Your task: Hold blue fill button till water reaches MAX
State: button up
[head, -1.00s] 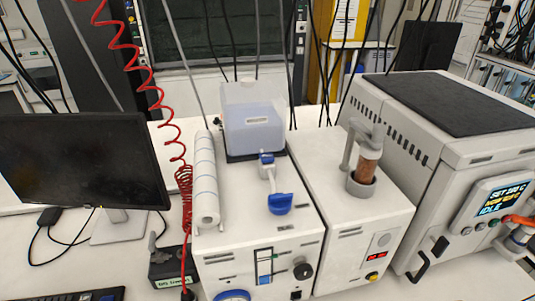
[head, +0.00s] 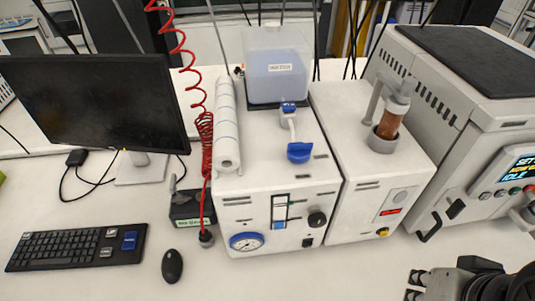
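A white box unit stands on the bench in the middle, with a clear water tank (head: 277,88) at its back holding pale bluish water. No MAX mark is legible. Its front panel has a narrow level gauge (head: 280,208) with blue at its lower end. A blue paddle-shaped part (head: 300,152) sits on a white arm on top of the unit. I cannot tell which blue part is the fill button. My black gripper (head: 415,285) shows at the bottom right, partly cut off, with its fingertips apart and empty. It is away from the unit, touching nothing visible.
A monitor (head: 95,105), keyboard (head: 75,248) and mouse (head: 172,267) are on the left. A red coiled hose (head: 206,140) hangs beside the unit. A second white unit (head: 372,160) and a large grey machine (head: 470,120) stand right. The bench front is clear before the units.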

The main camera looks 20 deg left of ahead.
grip_shut()
dwell(1.2)
